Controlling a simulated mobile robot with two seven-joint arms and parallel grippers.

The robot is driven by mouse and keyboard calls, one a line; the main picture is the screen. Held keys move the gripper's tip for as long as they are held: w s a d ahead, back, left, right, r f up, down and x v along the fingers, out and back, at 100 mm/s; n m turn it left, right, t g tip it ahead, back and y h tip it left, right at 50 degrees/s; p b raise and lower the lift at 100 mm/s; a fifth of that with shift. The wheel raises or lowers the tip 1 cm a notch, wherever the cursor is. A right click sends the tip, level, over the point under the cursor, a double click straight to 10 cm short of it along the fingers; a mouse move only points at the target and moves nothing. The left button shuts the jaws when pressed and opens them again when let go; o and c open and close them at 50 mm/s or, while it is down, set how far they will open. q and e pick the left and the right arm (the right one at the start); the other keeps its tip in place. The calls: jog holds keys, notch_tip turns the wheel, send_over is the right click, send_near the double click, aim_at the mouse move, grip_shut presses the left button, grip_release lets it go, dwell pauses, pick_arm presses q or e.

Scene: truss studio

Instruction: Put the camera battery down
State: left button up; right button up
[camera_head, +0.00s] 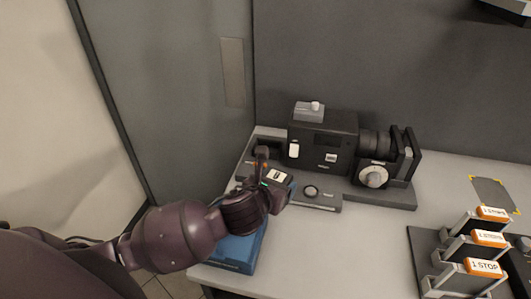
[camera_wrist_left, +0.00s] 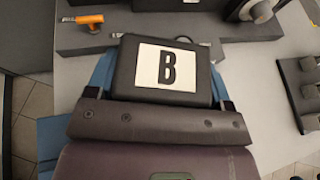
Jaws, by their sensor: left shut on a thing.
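The camera battery (camera_head: 279,176) is a dark block with a white label. In the left wrist view the battery (camera_wrist_left: 166,72) shows a large black letter B, facing the camera. My left gripper (camera_head: 268,186) is shut on it, between the camera rig and the blue tray. In the wrist view the battery fills the space between the jaws. The dark camera (camera_head: 322,140) stands on a grey base plate (camera_head: 388,198), just behind and right of the battery. Whether the battery touches anything below is hidden. My right gripper is not in view.
A blue tray (camera_head: 238,250) lies at the table's left front edge, partly behind my arm. A stepped rack with orange tags (camera_head: 484,267) stands at the right. A yellow-cornered grey mat (camera_head: 494,194) lies behind it. The table's front middle (camera_head: 340,250) is clear.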

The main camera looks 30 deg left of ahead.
pick_arm(q)
jog(key=w+a+r+n+y+b, duration=0.1)
jog(key=w+a+r+b, duration=0.35)
jog(key=w+r, duration=1.1)
jog(key=w+a+f+n+y, duration=0.2)
jog(key=w+a, duration=0.5)
jog(key=a, duration=0.3)
jog(key=shift+y, duration=0.3)
notch_tip(320, 180, down, 20)
jog(key=b, duration=0.2)
jog(key=shift+r+b, duration=0.15)
jog(key=shift+b, duration=0.25)
jog(key=shift+d+r, duration=0.1)
jog(key=o, duration=1.1)
jog(key=shift+s, duration=0.1)
jog(key=shift+c, duration=0.2)
jog(key=shift+o, duration=1.1)
